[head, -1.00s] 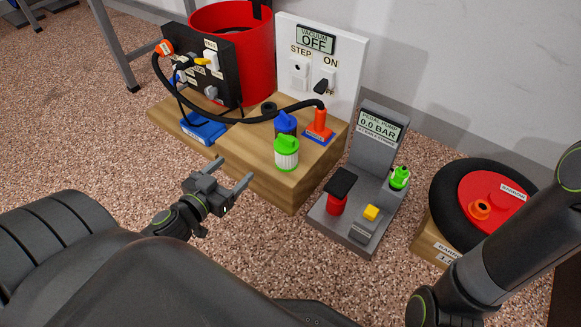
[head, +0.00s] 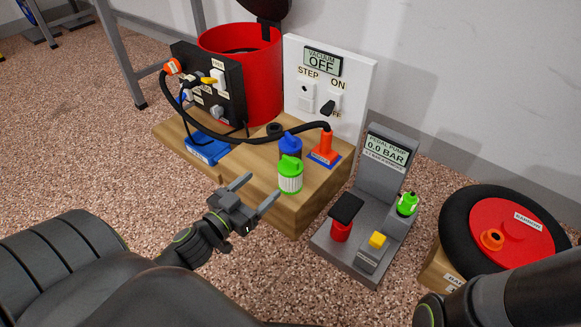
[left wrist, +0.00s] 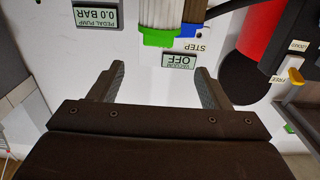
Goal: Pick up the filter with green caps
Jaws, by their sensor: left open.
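The filter with green caps (head: 290,176) stands upright near the front edge of the wooden block (head: 262,206). It has a white ribbed body. In the left wrist view the filter (left wrist: 160,18) appears at the top, upside down, beyond the fingertips. A similar filter with blue caps (head: 289,148) stands just behind it. My left gripper (head: 259,190) is open and empty, in front and to the left of the green-capped filter, apart from it. Its two fingers also show in the left wrist view (left wrist: 160,80). My right gripper is not visible; only part of my right arm shows at lower right.
A black hose (head: 235,137) arches over the block to an orange nozzle (head: 325,144). A grey pedal pump (head: 385,190) stands to the right, near a black and red wheel-like part (head: 510,228). A white vacuum panel (head: 352,85) and red bucket (head: 262,75) stand behind.

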